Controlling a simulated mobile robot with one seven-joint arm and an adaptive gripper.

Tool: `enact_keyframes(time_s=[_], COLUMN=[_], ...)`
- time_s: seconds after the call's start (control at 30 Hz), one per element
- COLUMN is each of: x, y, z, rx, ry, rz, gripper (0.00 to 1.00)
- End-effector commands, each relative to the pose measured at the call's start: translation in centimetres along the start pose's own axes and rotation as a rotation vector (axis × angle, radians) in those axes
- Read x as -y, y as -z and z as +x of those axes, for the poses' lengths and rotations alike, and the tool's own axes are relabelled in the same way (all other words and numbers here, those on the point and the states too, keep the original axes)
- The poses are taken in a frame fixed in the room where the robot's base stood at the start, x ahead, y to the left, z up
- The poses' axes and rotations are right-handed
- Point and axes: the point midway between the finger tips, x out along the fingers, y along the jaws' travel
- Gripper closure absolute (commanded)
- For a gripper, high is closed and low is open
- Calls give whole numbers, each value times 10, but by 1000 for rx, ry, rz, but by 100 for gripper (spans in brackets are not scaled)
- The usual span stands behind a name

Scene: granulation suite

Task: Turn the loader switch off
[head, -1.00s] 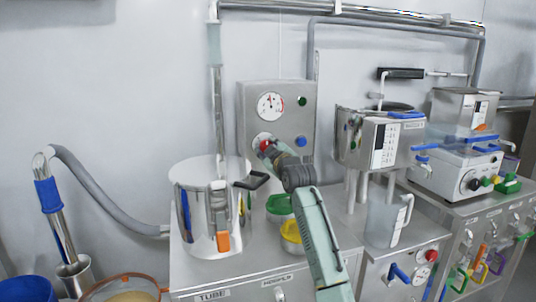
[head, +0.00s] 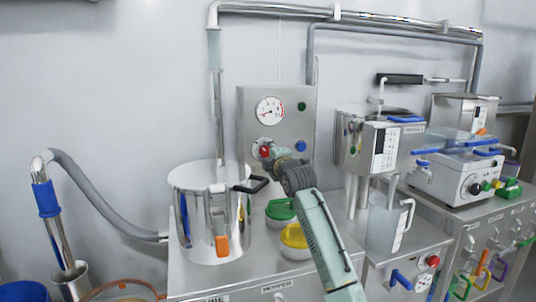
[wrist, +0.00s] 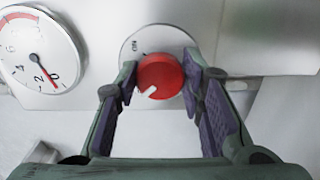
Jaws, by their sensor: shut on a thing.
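The loader switch is a red round knob (wrist: 160,77) with a white pointer, on a silver round plate (wrist: 135,60) marked ON at its upper left. The pointer faces the lower left in the wrist view. My gripper (wrist: 160,85) is shut on the knob, with one purple-padded finger at each side. In the head view the knob (head: 265,151) shows at the tip of my gripper (head: 270,152), on the steel control box (head: 285,125). The OFF mark does not show.
A pressure gauge (head: 269,111) sits above the switch, its needle near 0 in the wrist view. Green (head: 301,106) and blue (head: 300,146) buttons are at the right. A steel pot (head: 195,225) and green (head: 281,208) and yellow-lidded (head: 294,236) bowls stand below.

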Motion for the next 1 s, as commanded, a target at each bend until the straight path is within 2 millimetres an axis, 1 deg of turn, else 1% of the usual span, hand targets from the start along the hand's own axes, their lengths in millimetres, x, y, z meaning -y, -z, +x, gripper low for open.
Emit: enact_keyframes(time_s=[0.2,0.6,0.63,0.93,1.0], x=[0,0,0,0,0], y=[0,0,0,0,0], z=[0,0,0,0,0], rx=[0,0,0,0,0], ry=[1,0,0,0,0], rz=[-38,-44,-44,-42,-42], gripper=[92,92,64,44,44])
